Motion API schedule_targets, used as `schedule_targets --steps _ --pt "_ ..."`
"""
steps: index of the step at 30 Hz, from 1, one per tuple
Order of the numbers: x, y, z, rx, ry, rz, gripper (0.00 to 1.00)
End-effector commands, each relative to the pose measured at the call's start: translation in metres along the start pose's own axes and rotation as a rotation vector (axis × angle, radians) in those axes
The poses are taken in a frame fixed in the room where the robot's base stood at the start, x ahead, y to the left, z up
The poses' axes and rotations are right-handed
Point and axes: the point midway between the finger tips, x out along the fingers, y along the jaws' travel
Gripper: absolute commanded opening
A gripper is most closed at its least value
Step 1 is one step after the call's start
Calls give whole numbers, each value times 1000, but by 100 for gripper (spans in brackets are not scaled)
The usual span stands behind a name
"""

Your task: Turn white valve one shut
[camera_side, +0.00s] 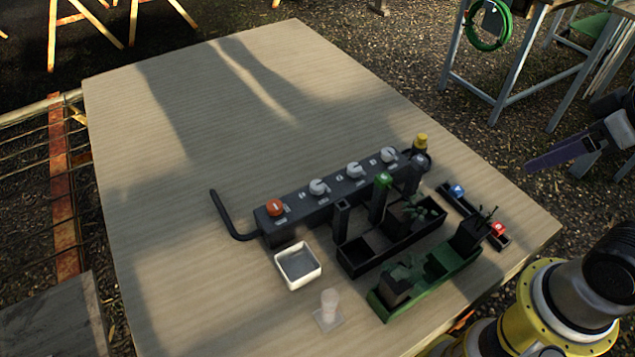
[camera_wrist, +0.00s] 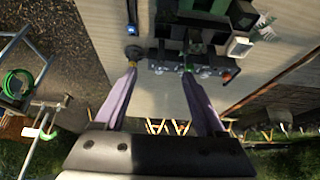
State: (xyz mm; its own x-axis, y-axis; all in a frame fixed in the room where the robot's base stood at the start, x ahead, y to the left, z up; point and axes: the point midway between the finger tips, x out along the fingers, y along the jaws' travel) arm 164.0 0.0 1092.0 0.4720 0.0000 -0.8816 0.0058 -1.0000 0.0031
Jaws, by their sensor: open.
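A dark valve block (camera_side: 335,193) lies on the table with a row of knobs. Three are white: the left one (camera_side: 318,187), the middle one (camera_side: 353,170) and the right one (camera_side: 388,155). An orange knob (camera_side: 275,207) sits at the left end. Their labels are too small to read, so I cannot tell which is valve one. My gripper (camera_side: 545,158) is in the air beyond the table's right edge, apart from the block. In the wrist view my gripper (camera_wrist: 159,72) has its purple fingers apart and nothing between them; the block (camera_wrist: 190,60) shows small beyond them.
A white-rimmed tray (camera_side: 298,266), a dark rack (camera_side: 350,262) and a green rack (camera_side: 385,306) stand in front of the block. A clear piece (camera_side: 329,310) stands near the front edge. A bent black pipe (camera_side: 228,222) leaves the block's left end. The table (camera_side: 180,130) behind is clear.

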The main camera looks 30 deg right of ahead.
Motion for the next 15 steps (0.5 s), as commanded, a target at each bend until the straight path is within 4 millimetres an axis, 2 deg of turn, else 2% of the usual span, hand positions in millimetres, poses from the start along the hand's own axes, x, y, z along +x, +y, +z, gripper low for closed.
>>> schedule_targets --steps 5,9,15 --pt "-4 0 -1 -105 -5 0 72" --pt "-24 0 -34 -268 26 2 72" --pt "-33 -9 -92 -492 3 -19 72"
